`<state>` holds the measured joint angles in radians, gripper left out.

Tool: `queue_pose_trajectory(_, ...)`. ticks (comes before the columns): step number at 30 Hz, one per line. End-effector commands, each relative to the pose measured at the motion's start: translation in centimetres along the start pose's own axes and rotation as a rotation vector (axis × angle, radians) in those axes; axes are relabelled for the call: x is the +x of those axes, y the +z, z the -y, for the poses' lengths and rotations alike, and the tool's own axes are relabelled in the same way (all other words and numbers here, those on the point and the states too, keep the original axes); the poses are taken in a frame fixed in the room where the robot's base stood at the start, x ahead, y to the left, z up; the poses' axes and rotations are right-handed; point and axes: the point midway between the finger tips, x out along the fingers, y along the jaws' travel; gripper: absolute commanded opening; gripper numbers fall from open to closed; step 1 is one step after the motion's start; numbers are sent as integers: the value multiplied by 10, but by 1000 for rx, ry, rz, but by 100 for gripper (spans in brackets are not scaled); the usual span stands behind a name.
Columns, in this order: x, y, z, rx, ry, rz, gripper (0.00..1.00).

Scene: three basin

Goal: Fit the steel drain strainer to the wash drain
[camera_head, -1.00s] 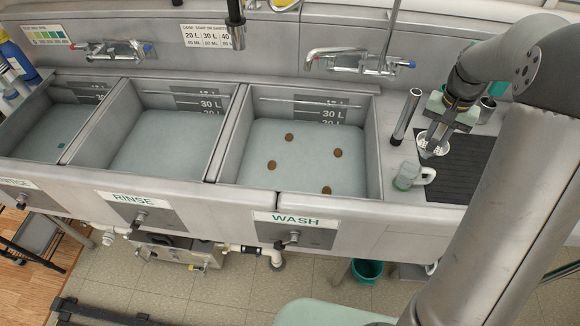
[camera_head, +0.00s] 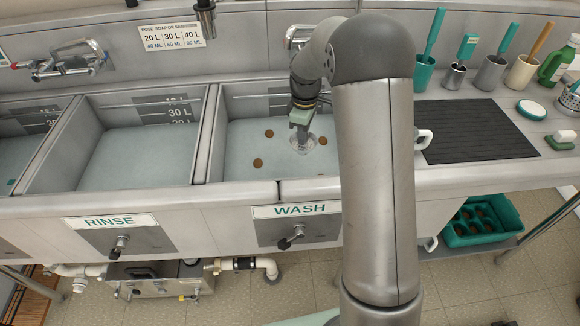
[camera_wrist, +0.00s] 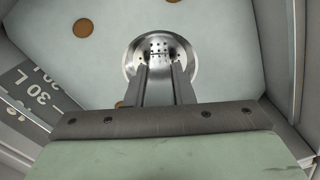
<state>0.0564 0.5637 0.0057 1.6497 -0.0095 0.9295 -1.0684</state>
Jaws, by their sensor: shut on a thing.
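The steel drain strainer (camera_wrist: 160,62) is a shiny round cup with small holes, held between the fingers of my gripper (camera_wrist: 163,82) in the wrist view. In the head view my gripper (camera_head: 301,128) points down into the wash basin (camera_head: 230,166), with the strainer (camera_head: 300,146) at its tips. The strainer is over the basin's pale floor; I cannot tell whether it touches it.
Brown discs (camera_head: 257,162) lie in the wash basin, also in the wrist view (camera_wrist: 84,28). The rinse basin (camera_head: 135,150) stands to its left behind a divider. A black ribbed mat (camera_head: 480,131) and several cups with brushes (camera_head: 455,76) stand on the right counter. My arm hides the basin's right side.

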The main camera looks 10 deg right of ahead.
Motion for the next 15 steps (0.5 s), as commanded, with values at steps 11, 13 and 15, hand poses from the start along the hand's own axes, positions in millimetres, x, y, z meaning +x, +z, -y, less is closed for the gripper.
queue_pose_trajectory(11,95,-34,-2,-819,2,-4,0)
queue_pose_trajectory(13,98,-36,-2,-865,2,-4,0)
queue_pose_trajectory(15,98,-36,-2,-886,2,-5,0)
